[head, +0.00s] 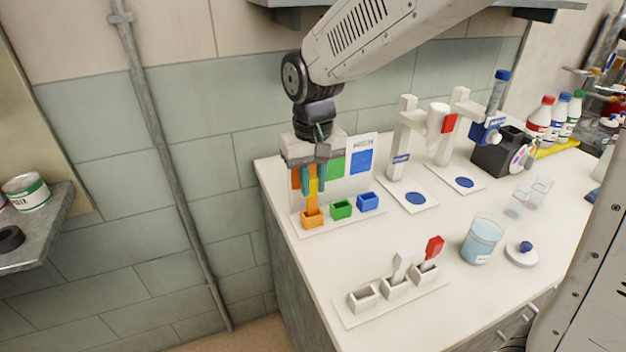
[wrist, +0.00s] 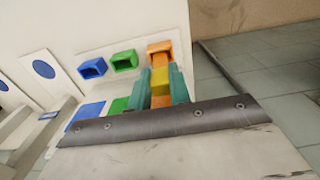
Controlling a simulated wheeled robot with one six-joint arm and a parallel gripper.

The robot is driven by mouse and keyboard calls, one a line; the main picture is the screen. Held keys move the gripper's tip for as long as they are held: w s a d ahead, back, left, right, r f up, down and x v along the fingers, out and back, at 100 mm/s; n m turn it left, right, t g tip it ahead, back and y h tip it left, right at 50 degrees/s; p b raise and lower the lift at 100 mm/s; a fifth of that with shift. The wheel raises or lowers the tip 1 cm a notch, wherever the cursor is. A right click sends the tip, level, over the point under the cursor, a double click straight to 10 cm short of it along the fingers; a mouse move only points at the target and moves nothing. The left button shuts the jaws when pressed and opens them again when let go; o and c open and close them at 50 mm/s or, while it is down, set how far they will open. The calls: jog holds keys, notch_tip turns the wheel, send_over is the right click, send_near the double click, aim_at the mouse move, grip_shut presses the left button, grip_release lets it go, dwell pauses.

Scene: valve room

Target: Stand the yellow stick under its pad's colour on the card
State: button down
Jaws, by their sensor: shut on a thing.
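My gripper (head: 313,188) points down in front of the upright colour card (head: 360,180). It is shut on the yellow stick (head: 313,186), which is upright with an orange lower part. The stick's lower end is at the orange box (head: 312,221), and I cannot tell how deep it sits. In the wrist view the yellow stick (wrist: 160,78) shows between the fingertips (wrist: 160,80), in line with the orange box (wrist: 157,47). The card shows green (head: 335,167) and blue (head: 361,161) patches. Its orange patch (head: 295,180) is partly hidden by my gripper.
A green box (head: 340,210) and a blue box (head: 367,202) stand right of the orange one. A white rack (head: 352,319) in front holds a white stick and a red stick. White stands, a beaker (head: 481,242) and bottles are to the right.

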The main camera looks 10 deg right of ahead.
jog(key=shift+f, duration=1.15)
dwell(0.7)
jog(key=c, duration=1.2)
grip_release()
jog(key=shift+r, duration=0.1)
